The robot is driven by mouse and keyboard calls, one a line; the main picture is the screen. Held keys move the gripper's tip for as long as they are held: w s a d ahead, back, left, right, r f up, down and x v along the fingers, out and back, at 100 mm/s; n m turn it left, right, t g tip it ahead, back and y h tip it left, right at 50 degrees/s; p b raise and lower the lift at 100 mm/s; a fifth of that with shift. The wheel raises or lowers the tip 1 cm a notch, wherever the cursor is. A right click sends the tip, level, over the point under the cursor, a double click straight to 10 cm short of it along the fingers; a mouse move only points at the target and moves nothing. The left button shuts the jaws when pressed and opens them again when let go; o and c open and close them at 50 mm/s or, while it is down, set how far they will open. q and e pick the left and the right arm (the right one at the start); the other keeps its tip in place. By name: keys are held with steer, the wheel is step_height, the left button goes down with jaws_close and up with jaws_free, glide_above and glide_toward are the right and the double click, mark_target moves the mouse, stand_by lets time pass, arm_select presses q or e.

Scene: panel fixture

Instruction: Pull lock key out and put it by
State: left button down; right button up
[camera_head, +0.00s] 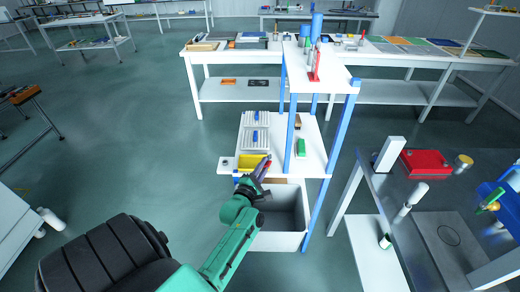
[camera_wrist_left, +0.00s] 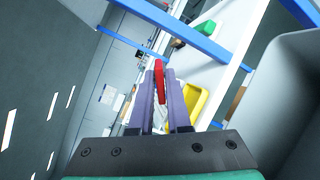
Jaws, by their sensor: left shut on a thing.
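My left gripper (camera_head: 264,168) reaches out from the bottom of the head view, above the front edge of a white shelf (camera_head: 312,160). In the left wrist view its two purple fingers (camera_wrist_left: 160,98) are shut on a slim red piece, seemingly the lock key (camera_wrist_left: 160,75), which stands out past the fingertips. The key seems held clear in the air. My right gripper is out of view.
A yellow bin (camera_head: 252,165) stands beside my left gripper, with a grey tub (camera_head: 290,215) below. Blue posts (camera_head: 343,125) rise close to the right. The shelf also carries a green block (camera_head: 301,147) and white racks (camera_head: 255,138). Open floor lies to the left.

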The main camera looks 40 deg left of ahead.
arm_select(q)
steer(key=w+a+n+y, duration=0.2)
steer(key=w+a+n, duration=0.2)
steer(key=a, duration=0.6)
steer(key=shift+g, duration=0.4)
steer(key=f+b, duration=0.1)
steer(key=b, duration=0.1)
steer(key=f+b, duration=0.3)
steer(key=b, duration=0.1)
steer(key=shift+d+f, duration=0.35)
steer(key=shift+f, duration=0.05)
steer(key=shift+d+f+b, duration=0.1)
steer(key=shift+f+b, duration=0.4)
steer(key=shift+b, duration=0.1)
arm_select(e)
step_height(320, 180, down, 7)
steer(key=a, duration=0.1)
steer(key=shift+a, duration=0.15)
arm_select(q)
steer(key=c, duration=0.8)
jaws_free()
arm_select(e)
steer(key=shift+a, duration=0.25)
arm_select(q)
steer(key=shift+s, duration=0.15)
